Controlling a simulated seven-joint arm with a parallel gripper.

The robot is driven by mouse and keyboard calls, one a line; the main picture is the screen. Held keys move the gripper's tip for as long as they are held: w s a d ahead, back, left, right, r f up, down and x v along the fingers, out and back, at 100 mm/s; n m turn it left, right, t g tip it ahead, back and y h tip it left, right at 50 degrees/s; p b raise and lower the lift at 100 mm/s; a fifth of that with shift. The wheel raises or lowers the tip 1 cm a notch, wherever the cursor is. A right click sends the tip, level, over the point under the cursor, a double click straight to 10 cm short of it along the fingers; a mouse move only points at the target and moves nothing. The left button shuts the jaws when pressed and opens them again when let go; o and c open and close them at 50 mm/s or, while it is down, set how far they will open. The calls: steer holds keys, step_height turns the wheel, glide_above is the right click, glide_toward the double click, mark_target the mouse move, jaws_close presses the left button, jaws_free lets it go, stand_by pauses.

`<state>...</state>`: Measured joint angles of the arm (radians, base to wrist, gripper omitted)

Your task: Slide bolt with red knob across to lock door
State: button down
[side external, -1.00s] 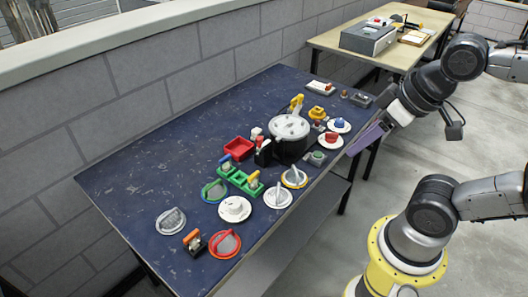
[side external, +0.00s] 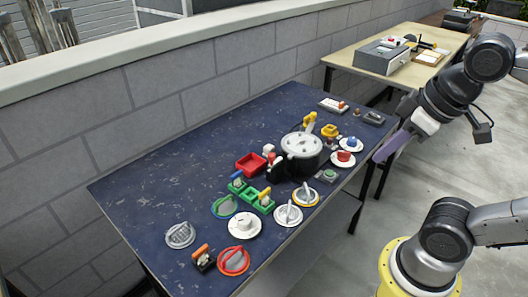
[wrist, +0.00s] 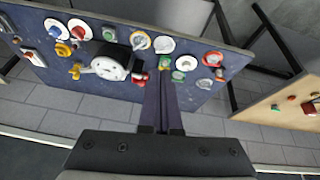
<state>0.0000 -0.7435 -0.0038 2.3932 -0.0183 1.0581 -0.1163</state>
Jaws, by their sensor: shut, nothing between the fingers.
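My gripper (side external: 378,160) has long purple fingers and is shut and empty. In the side view it hangs beside the right edge of the blue table. In the wrist view its fingers (wrist: 161,95) are together and overlap the table in the picture. A pale plate with a small red piece (side external: 334,106) lies at the table's far end and may be the bolt; it is too small to be sure. A similar plate (wrist: 34,57) is at the left in the wrist view. I cannot make out a door.
A pale table with a grey box (side external: 383,58) stands behind. A grey block wall (side external: 150,115) runs along the table's back. The table's left part is bare.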

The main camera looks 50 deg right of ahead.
steer(key=w+d+r+n+g, duration=0.1)
steer(key=w+r+n+g, duration=0.15)
steer(key=w+r, duration=0.9)
steer(key=w+r+n+g+h, duration=0.1)
steer(key=w+r+n+g, duration=0.1)
steer(key=w, duration=0.9)
steer(key=w+a+f+g+h, duration=0.1)
steer(key=w+a+f+g, duration=0.1)
steer(key=w+f, duration=0.8)
steer(key=w+a+f+g, duration=0.1)
steer(key=w+f, duration=0.2)
steer(key=f, duration=0.3)
steer(key=w+f+n+g, duration=0.1)
steer(key=w+f, duration=0.2)
steer(key=f, duration=0.3)
steer(key=shift+w+a+f, duration=0.15)
steer(key=shift+w+a, duration=0.2)
steer(key=shift+f, duration=0.15)
